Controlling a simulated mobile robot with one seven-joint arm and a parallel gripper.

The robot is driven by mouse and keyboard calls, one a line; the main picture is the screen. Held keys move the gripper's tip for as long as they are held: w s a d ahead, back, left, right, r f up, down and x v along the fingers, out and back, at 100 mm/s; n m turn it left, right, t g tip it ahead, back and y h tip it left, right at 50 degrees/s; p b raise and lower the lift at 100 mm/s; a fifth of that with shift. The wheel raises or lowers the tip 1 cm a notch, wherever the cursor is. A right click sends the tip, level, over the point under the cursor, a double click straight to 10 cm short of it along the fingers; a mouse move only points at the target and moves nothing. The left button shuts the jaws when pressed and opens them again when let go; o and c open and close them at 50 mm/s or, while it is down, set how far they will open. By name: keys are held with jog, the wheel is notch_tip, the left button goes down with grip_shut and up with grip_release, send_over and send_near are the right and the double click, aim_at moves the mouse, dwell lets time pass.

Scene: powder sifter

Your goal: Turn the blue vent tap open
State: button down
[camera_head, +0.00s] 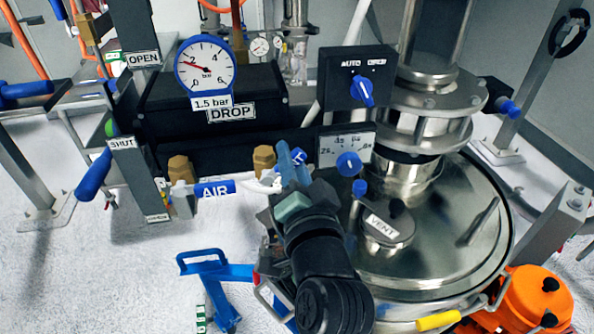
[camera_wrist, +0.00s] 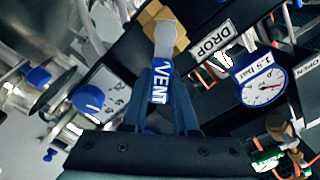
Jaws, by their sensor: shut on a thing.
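The blue vent tap's lever, lettered VENT (camera_wrist: 160,82), lies between my two fingers in the wrist view. It runs from a brass fitting (camera_wrist: 165,30) toward my palm. My gripper and wrist hide most of the tap in the head view.
A blue AIR tap (camera_head: 215,190) sits close to the left. A gauge (camera_head: 205,65) reading about 1.5 bar stands above, near a black DROP box. A dial panel (camera_head: 347,148) is just right. The steel sifter lid (camera_head: 450,220) lies right of my wrist.

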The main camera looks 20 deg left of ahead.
aim_at(265, 156)
jog(key=n, duration=0.1)
jog(key=a+n+b, duration=0.1)
jog(key=n, duration=0.1)
jog(key=s+r+n+b, duration=0.1)
jog(key=shift+a+n, duration=0.25)
jog(key=shift+n, duration=0.05)
jog(key=shift+s+a+r+n+b, duration=0.1)
jog(key=shift+s+a+n+b, duration=0.2)
jog(key=shift+n, duration=0.5)
jog(key=shift+s+a+r+n+b, duration=0.1)
jog(key=shift+a+n+b, duration=0.15)
jog(key=shift+n+b, duration=0.4)
jog(key=shift+s+a+r+n+b, duration=0.15)
jog(key=shift+a+n+b, duration=0.15)
jog(key=shift+n, duration=0.65)
jog(key=c, duration=0.7)
grip_release()
jog(key=shift+s, duration=0.1)
